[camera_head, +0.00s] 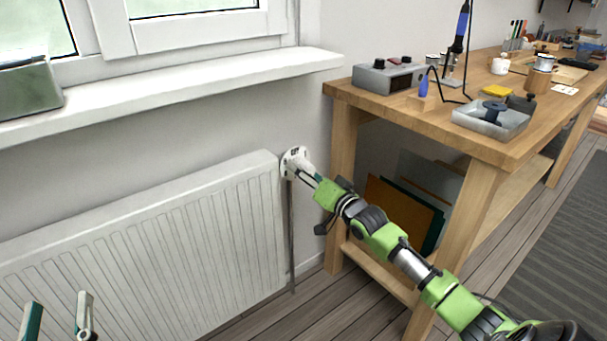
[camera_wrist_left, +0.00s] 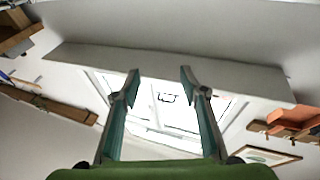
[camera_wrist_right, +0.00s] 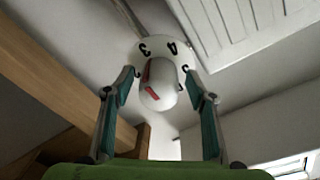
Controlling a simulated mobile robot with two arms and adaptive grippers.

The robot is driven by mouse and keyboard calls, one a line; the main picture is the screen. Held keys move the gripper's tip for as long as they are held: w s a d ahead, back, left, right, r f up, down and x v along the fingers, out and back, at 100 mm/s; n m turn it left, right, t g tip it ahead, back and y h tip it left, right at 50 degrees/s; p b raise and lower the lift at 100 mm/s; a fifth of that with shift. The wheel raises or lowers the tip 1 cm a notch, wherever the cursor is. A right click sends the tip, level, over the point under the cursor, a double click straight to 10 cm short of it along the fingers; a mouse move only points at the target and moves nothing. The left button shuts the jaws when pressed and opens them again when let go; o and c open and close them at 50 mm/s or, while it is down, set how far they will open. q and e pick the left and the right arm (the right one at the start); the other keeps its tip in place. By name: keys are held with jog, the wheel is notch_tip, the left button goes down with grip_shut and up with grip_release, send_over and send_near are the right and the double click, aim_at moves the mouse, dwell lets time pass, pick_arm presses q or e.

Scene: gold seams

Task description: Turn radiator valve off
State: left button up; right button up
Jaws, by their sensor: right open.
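The radiator valve (camera_head: 296,157) is a white round head at the upper right corner of the white radiator (camera_head: 150,245). In the right wrist view the valve (camera_wrist_right: 158,92) shows a white knob with a red mark, in front of a white dial with black numbers, 3 and 4 among them. My right gripper (camera_wrist_right: 158,78) is open, with one finger on each side of the knob; I cannot tell whether they touch it. In the head view my right gripper (camera_head: 309,174) is close against the valve. My left gripper (camera_head: 58,308) is open and empty in front of the radiator, and also shows in the left wrist view (camera_wrist_left: 160,75).
A window sill (camera_head: 180,88) runs above the radiator, with a grey box (camera_head: 28,90) at its left. A wooden workbench (camera_head: 440,120) with tools stands right of the valve, its leg (camera_head: 342,185) close to my right arm. A thin pipe (camera_head: 291,240) drops below the valve.

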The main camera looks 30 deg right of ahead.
pick_arm(q)
jog(key=shift+s+r, duration=0.1)
jog(key=shift+r, duration=0.25)
pick_arm(e)
jog(key=shift+w, duration=0.2)
jog(key=c, duration=1.1)
pick_arm(q)
jog(key=shift+f, duration=0.1)
